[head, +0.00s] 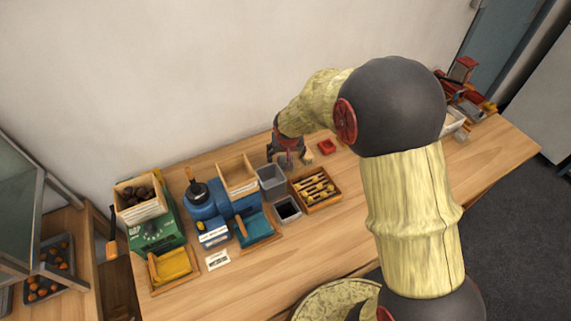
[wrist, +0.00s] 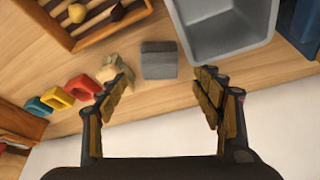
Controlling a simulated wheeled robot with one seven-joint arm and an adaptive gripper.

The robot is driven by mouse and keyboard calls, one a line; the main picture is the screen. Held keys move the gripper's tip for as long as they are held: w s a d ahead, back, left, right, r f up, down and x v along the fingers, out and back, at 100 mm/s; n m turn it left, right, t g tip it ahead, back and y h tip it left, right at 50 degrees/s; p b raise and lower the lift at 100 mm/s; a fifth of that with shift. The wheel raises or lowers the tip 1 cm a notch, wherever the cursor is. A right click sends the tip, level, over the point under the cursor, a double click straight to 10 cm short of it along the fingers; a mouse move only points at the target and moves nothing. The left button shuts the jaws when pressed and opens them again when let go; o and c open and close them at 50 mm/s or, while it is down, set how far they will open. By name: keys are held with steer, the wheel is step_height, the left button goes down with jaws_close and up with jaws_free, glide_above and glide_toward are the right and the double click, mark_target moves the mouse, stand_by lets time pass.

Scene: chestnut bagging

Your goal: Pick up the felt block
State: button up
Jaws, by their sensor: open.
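The felt block is a small dark grey block (wrist: 159,60) on the wooden table, in the upper middle of the wrist view, beside the grey bin. My gripper (wrist: 165,95) is open and empty. Its two fingers stand apart, one on each side of the block's line in the picture, and the block shows beyond the gap between them. In the head view my gripper (head: 291,157) is over the back of the table, and I cannot make out the block there.
A grey bin (wrist: 221,50) stands right of the block in the wrist view. A beige piece (wrist: 117,68) lies close by the left finger, with red (wrist: 83,87), yellow (wrist: 57,98) and teal (wrist: 37,106) pieces farther left. A wooden tray (wrist: 110,27) is at the upper left.

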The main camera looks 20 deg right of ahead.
steer(key=b+x, duration=0.1)
steer(key=x, duration=0.4)
steer(key=shift+f, duration=0.25)
steer(key=c, duration=1.4)
steer(key=shift+r, duration=0.15)
